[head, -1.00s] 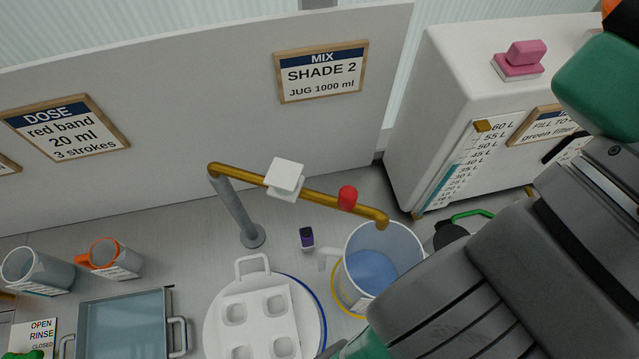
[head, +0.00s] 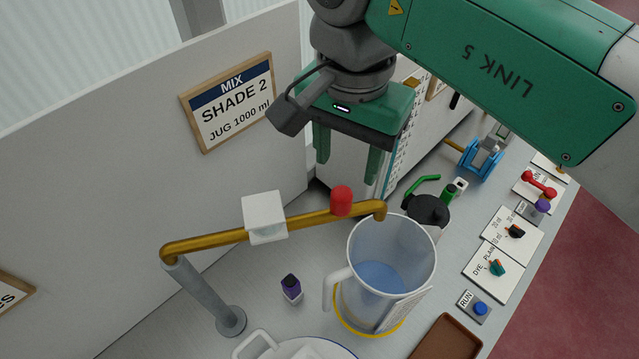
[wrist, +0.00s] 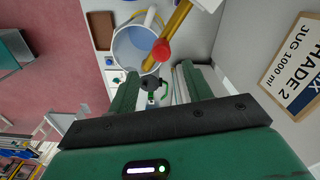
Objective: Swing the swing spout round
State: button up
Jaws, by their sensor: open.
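The swing spout (head: 300,222) is a brass pipe on a grey post (head: 208,298). It carries a white block (head: 264,216) and a red knob (head: 341,200). Its outlet end hangs over the rim of a clear jug (head: 385,275) holding blue liquid. My gripper (head: 347,165) is open and empty, above and behind the outlet end of the spout. In the wrist view the brass spout (wrist: 177,22) and red knob (wrist: 161,50) lie beyond my open fingers (wrist: 165,90), not between them.
A grey panel with a "SHADE 2" sign (head: 230,102) stands behind the spout. A small purple-capped bottle (head: 291,289) stands below the pipe. Several control plates line the right edge.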

aim_at(343, 193)
notch_tip(343, 193, down, 8)
jog(key=shift+a+r, duration=0.1)
grip_shut()
dwell(0.4)
